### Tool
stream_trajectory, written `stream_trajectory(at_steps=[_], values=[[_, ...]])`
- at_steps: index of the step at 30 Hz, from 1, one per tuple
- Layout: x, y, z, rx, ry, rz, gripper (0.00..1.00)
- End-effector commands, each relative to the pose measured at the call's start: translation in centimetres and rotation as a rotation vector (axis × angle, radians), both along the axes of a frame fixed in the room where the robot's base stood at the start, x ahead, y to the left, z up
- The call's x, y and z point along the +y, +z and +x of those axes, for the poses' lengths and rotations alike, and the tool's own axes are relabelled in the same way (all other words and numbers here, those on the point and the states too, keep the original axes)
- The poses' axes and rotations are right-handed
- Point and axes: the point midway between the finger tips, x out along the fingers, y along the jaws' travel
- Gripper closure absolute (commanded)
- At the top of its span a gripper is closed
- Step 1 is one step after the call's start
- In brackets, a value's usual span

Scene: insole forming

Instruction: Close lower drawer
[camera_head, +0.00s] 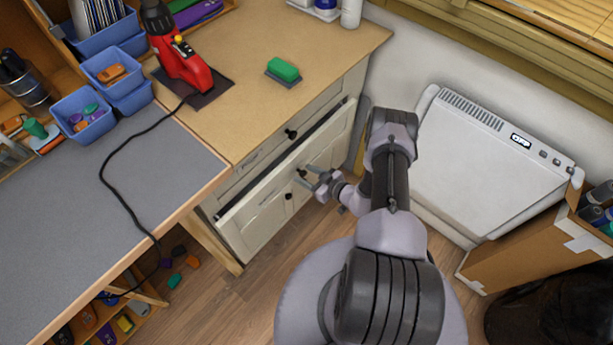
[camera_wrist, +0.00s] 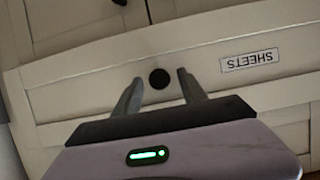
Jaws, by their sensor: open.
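The lower drawer (camera_head: 262,203) of the cream cabinet is partly open, with a dark gap behind the top edge of its front. In the wrist view, its pale front (camera_wrist: 205,55) appears upside down, with a "SHEETS" label (camera_wrist: 249,62) and a round dark knob (camera_wrist: 160,78). My gripper (camera_head: 307,178) is in front of the drawer front, fingers pointing at it. In the wrist view, my gripper (camera_wrist: 160,82) is open, with the knob between its fingertips. I cannot tell whether the fingers touch the front.
The upper drawer with its dark knob (camera_head: 291,134) is above. A wooden worktop (camera_head: 262,110) bears a red tool (camera_head: 182,62) and a green block (camera_head: 284,70). A white heater (camera_head: 480,165) and a cardboard box (camera_head: 520,238) stand right of my arm. Small blocks lie on the floor.

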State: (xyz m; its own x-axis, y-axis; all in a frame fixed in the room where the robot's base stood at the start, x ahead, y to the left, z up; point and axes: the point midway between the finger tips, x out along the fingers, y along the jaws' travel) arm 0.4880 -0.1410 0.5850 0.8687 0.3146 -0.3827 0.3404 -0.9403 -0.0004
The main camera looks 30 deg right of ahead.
Motion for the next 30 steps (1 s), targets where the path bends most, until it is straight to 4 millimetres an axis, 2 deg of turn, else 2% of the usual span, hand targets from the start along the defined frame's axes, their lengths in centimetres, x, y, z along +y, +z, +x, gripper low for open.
stream_trajectory(at_steps=[7,12,15,30], values=[[0.04,0.02,0.08,0.0,0.0,-0.001,0.51],[0.04,0.01,0.07,0.0,0.001,-0.001,0.84],[0.04,0.01,0.06,0.0,0.001,-0.001,1.0],[0.06,0.0,0.04,0.001,0.001,-0.001,1.0]])
